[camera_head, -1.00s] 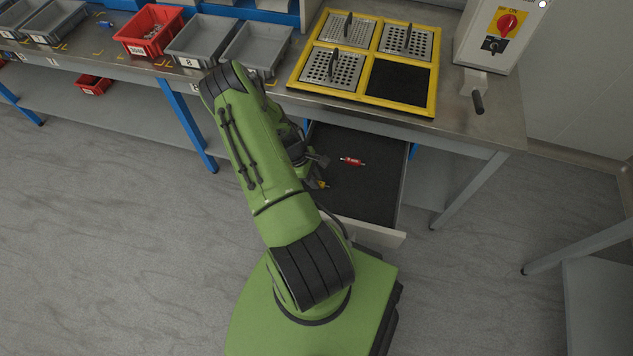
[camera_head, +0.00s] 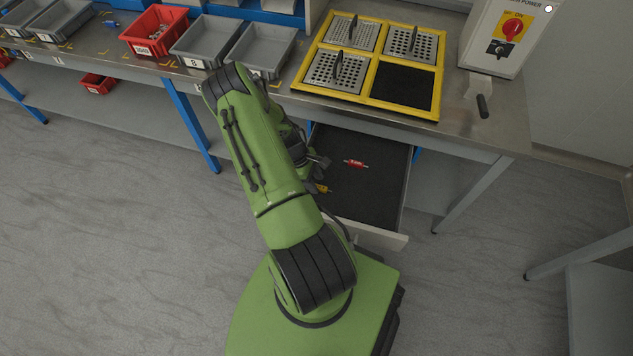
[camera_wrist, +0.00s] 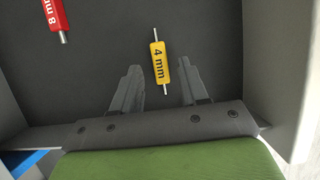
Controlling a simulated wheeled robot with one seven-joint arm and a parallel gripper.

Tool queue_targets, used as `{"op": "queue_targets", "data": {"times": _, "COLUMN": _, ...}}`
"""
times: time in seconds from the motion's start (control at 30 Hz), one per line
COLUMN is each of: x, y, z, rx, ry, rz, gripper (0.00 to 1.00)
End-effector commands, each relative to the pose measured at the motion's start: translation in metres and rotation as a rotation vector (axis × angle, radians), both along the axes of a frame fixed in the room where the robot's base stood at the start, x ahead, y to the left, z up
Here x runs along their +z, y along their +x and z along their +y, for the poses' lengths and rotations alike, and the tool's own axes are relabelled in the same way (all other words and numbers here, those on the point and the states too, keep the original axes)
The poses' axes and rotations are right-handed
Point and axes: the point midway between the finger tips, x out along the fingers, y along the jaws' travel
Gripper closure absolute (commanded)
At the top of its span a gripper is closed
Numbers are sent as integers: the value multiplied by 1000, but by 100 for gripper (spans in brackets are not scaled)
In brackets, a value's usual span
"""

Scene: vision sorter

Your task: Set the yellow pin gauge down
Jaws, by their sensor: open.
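The yellow pin gauge (camera_wrist: 160,62), marked 4 mm, lies on the dark floor of the open drawer (camera_head: 372,200). In the wrist view my gripper (camera_wrist: 160,84) is open, with one finger on each side of the gauge's lower end and a gap to each. In the head view the yellow gauge (camera_head: 321,188) shows just right of my arm, and my gripper (camera_head: 318,166) is partly hidden by the arm. A red pin gauge (camera_head: 356,163), marked 8 mm in the wrist view (camera_wrist: 54,15), lies farther back in the drawer, apart from the yellow one.
The drawer's walls and front (camera_head: 390,238) bound the space around my gripper. The right part of the drawer floor is clear. Above it, the bench carries a yellow-framed tray (camera_head: 434,113), grey bins (camera_head: 258,50), a red bin (camera_head: 152,30) and a switch box (camera_head: 490,45).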

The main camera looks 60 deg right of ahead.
Motion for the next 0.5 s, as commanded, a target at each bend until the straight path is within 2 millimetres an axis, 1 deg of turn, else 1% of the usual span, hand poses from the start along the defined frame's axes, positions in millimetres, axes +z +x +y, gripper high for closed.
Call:
{"op": "queue_targets", "data": {"times": 0.03, "x": 16, "y": 6, "z": 0, "rx": 2, "ry": -3, "rz": -5, "gripper": 56}}
{"op": "queue_targets", "data": {"times": 0.1, "x": 36, "y": 14, "z": 1, "rx": 2, "ry": -4, "rz": -5, "gripper": 56}}
{"op": "queue_targets", "data": {"times": 0.2, "x": 61, "y": 24, "z": 3, "rx": 1, "ry": -2, "rz": -2, "gripper": 56}}
{"op": "queue_targets", "data": {"times": 0.3, "x": 81, "y": 32, "z": 5, "rx": 1, "ry": -2, "rz": -2, "gripper": 56}}
{"op": "queue_targets", "data": {"times": 0.4, "x": 92, "y": 37, "z": 6, "rx": 0, "ry": -2, "rz": 0, "gripper": 56}}
{"op": "queue_targets", "data": {"times": 0.5, "x": 97, "y": 39, "z": 6, "rx": -1, "ry": -1, "rz": 0, "gripper": 56}}
